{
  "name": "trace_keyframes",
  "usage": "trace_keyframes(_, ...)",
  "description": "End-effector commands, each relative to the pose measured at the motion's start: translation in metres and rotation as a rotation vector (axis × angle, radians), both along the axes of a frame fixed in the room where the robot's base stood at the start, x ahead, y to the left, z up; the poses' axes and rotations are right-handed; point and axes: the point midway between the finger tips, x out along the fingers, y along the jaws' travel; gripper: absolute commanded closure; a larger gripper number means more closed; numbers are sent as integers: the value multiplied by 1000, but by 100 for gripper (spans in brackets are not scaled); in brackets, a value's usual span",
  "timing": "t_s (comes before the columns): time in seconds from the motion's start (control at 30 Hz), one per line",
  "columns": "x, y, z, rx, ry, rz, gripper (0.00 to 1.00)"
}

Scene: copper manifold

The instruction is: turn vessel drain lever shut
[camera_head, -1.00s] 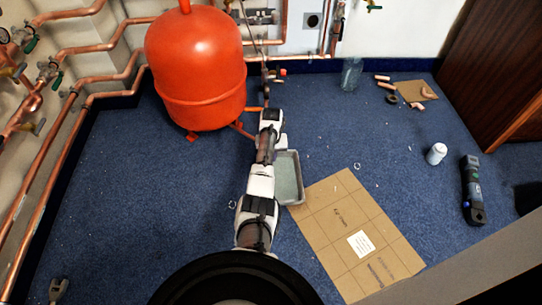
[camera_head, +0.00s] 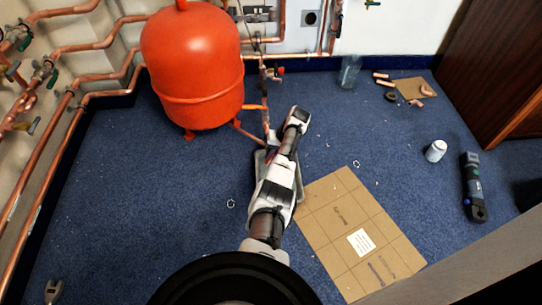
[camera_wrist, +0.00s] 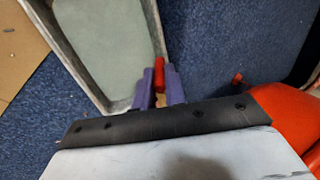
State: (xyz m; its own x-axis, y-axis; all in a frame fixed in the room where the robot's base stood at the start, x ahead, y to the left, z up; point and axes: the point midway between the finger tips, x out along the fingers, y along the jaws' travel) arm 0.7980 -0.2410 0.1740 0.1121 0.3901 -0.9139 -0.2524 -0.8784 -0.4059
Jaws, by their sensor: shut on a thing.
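The red vessel (camera_head: 192,65) stands on short legs at the back left, and part of it shows at the right of the wrist view (camera_wrist: 285,112). My gripper (camera_wrist: 160,82) has its two purple fingers closed on a small red lever (camera_wrist: 159,72) beside the tray's rim. The valve body under the lever is mostly hidden by the fingers and wrist, so the lever's angle is unclear. In the head view my arm covers the gripping spot in front of the vessel.
A grey tray (camera_wrist: 95,40) lies on the blue carpet close to my gripper; my arm hides most of it in the head view. A cardboard sheet (camera_head: 350,225) lies to its right. Copper pipes (camera_head: 75,80) line the left wall. A white bottle (camera_head: 436,151) stands right.

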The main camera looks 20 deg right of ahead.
Motion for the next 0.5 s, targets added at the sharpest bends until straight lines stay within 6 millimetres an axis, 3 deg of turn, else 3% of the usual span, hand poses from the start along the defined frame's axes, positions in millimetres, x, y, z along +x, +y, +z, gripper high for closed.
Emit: trace_keyframes(0.5,-1,-4,-2,113,-34,-1,100)
